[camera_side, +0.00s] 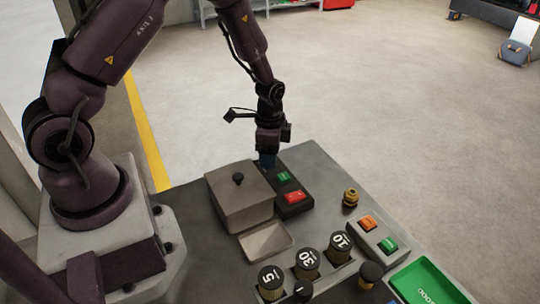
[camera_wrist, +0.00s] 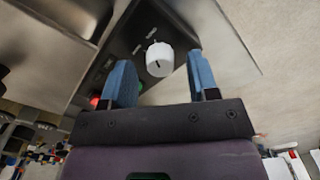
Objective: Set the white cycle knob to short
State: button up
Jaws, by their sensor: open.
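The white cycle knob (camera_wrist: 159,61) shows in the wrist view, on a dark control panel (camera_wrist: 124,46). It has a short dark pointer line on its face, and small pale marks, too small to read, lie on the panel beyond it. My gripper (camera_wrist: 158,66) is open, with a blue finger on each side of the knob in the picture and a gap on both sides. I cannot tell whether the fingertips reach down around it. In the side view my gripper (camera_side: 268,161) points down at the far end of the panel (camera_side: 294,211) and hides the knob.
A green button (camera_side: 284,176) and a red button (camera_side: 293,197) sit on the same panel, close to my gripper. A lidded grey box (camera_side: 240,200) stands to the left. Several numbered black knobs, a brass fitting (camera_side: 350,197) and a green tray (camera_side: 428,284) are nearer the front.

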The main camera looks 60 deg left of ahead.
jog(key=shift+f, duration=0.6)
jog(key=c, duration=0.9)
jog(key=shift+n, duration=0.5)
jog(key=n, duration=0.4)
jog(key=shift+n, duration=0.4)
jog(key=n, duration=0.6)
jog(key=shift+n, duration=0.3)
